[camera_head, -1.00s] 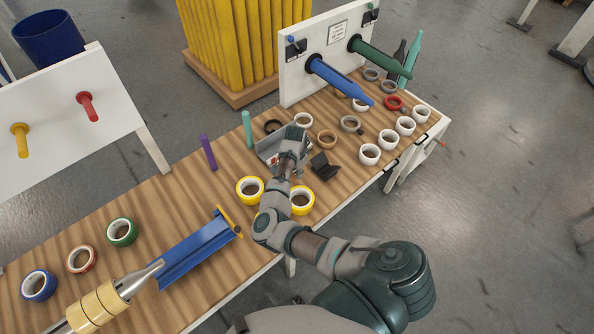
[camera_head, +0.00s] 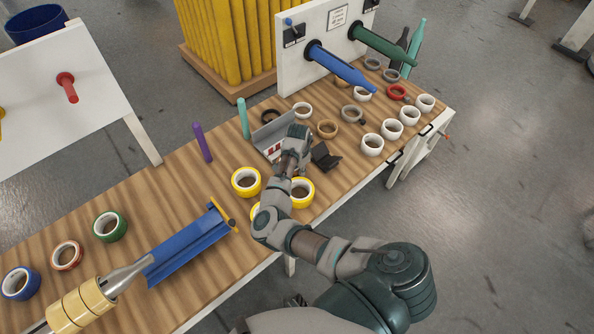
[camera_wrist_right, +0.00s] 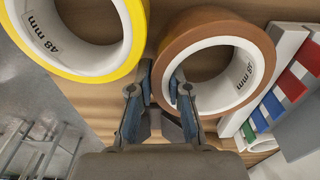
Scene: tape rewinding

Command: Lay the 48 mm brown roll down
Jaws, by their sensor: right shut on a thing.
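The 48 mm brown roll (camera_wrist_right: 178,42), with a white core, is in the right wrist view. My right gripper (camera_wrist_right: 162,85) is shut on its wall, one finger inside the hole and the other outside. In the head view my right gripper (camera_head: 299,134) is over the table beside the grey-white holder, and the wrist hides the held roll. I cannot tell whether the roll touches the wood. My left gripper is not in view.
A yellow roll (camera_wrist_right: 131,58) is close to the left of the brown one. The holder (camera_wrist_right: 283,54) with coloured stripes is close on the right. Bare wood (camera_head: 185,190) shows at the left.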

